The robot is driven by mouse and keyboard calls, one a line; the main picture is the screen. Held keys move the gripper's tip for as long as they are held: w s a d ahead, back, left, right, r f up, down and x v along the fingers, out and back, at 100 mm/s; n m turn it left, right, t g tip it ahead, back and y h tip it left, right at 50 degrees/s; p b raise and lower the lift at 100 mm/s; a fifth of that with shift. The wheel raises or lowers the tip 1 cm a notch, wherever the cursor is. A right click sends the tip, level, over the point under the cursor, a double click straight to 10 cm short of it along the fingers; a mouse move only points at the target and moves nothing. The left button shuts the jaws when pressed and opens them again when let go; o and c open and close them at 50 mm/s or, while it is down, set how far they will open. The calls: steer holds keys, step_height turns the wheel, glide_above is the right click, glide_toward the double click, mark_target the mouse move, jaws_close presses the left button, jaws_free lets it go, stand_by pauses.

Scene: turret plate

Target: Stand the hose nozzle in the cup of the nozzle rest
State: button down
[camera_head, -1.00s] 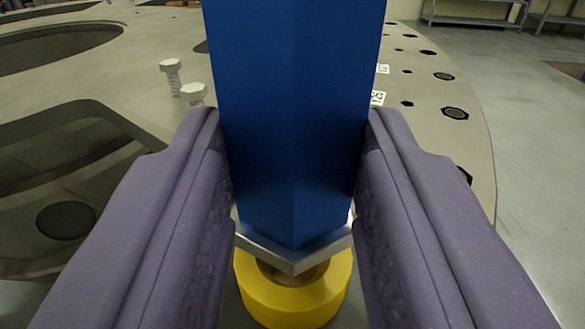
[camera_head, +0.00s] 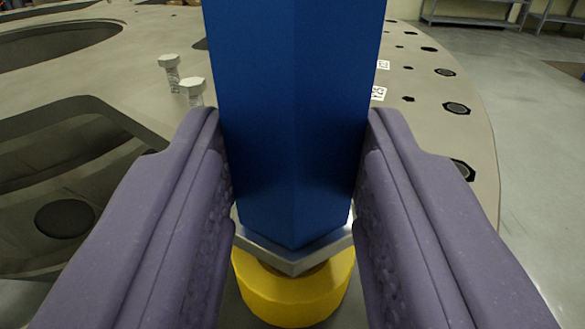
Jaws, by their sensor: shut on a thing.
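My gripper (camera_head: 293,165) has its two purple fingers shut on a blue, angular body (camera_head: 293,120) that I take to be the hose nozzle. It stands roughly upright in the picture, its top cut off by the upper edge. A thin grey plate or collar (camera_head: 295,262) shows at its lower end. Below that is a round yellow part (camera_head: 293,297); I cannot tell whether it is the nozzle's end or the cup of the nozzle rest, nor whether it touches the collar.
A large grey plate (camera_head: 440,130) with holes along its right edge fills the background. Two bolts (camera_head: 170,72) stand on it at left, near a dark many-sided opening (camera_head: 75,165). Clear floor (camera_head: 535,150) and metal shelving (camera_head: 475,15) lie at right.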

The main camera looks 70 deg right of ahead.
step_height(320, 180, up, 6)
steer(key=p, duration=0.5)
stand_by(0.5)
stand_by(0.4)
